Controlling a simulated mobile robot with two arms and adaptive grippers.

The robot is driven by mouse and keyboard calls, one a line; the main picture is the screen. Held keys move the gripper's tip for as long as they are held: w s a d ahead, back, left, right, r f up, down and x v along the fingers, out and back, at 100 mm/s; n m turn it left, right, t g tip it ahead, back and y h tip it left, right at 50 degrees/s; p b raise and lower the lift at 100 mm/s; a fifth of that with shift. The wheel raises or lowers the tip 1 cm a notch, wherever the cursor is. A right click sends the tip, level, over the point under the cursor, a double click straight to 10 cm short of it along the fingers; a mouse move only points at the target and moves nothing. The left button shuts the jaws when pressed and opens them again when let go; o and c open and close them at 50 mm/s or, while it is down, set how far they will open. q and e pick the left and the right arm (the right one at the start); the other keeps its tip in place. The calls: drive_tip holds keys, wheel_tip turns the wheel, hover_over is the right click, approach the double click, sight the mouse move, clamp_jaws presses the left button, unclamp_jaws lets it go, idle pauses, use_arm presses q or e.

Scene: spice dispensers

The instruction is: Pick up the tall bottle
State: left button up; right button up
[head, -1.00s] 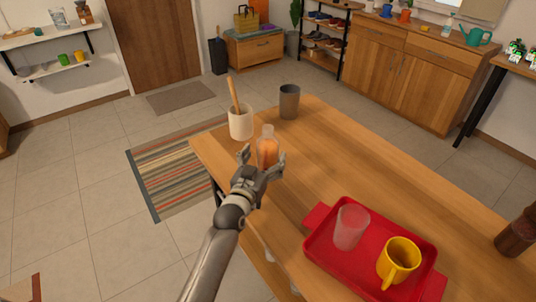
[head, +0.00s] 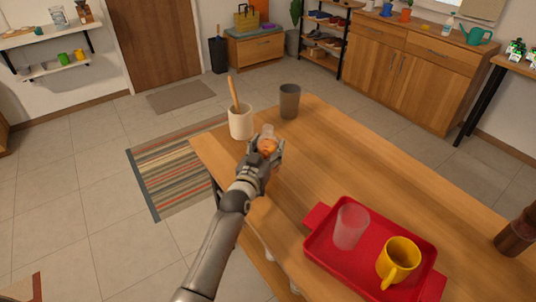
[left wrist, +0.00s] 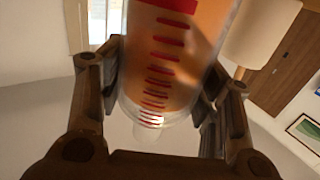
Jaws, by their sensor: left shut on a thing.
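The bottle (head: 268,132) is clear, with orange contents, and is near the far left end of the wooden table. My left gripper (head: 265,150) is shut on it, and its fingers and wrist hide the lower part in the head view. In the left wrist view the bottle (left wrist: 168,62) fills the space between the two fingers, with red marks along its side. I cannot tell whether its base touches the table. My right gripper is not in view.
A white crock (head: 240,122) with a wooden utensil and a grey cup (head: 289,101) stand close behind the bottle. A red tray (head: 322,258) holds a clear tumbler and a yellow mug. A brown object (head: 517,235) stands at the right. The table's middle is clear.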

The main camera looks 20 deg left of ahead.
sight(266, 140)
use_arm(q)
drive_tip(key=shift+r, duration=0.1)
drive_tip(key=c, duration=0.3)
drive_tip(key=shift+r, duration=0.15)
drive_tip(key=shift+r, duration=0.4)
wheel_tip(266, 140, up, 2)
drive_tip(key=shift+r, duration=0.1)
drive_tip(key=shift+s+r, duration=0.2)
drive_tip(key=s+r, duration=0.3)
drive_tip(key=s, duration=0.1)
drive_tip(key=s+a+r, duration=0.1)
drive_tip(key=s+r, duration=0.2)
drive_tip(key=s, duration=0.1)
drive_tip(key=s+a+r, duration=0.1)
drive_tip(key=s+r, duration=0.2)
drive_tip(key=s, duration=0.2)
drive_tip(key=shift+s+r, duration=0.1)
drive_tip(key=shift+p, duration=0.35)
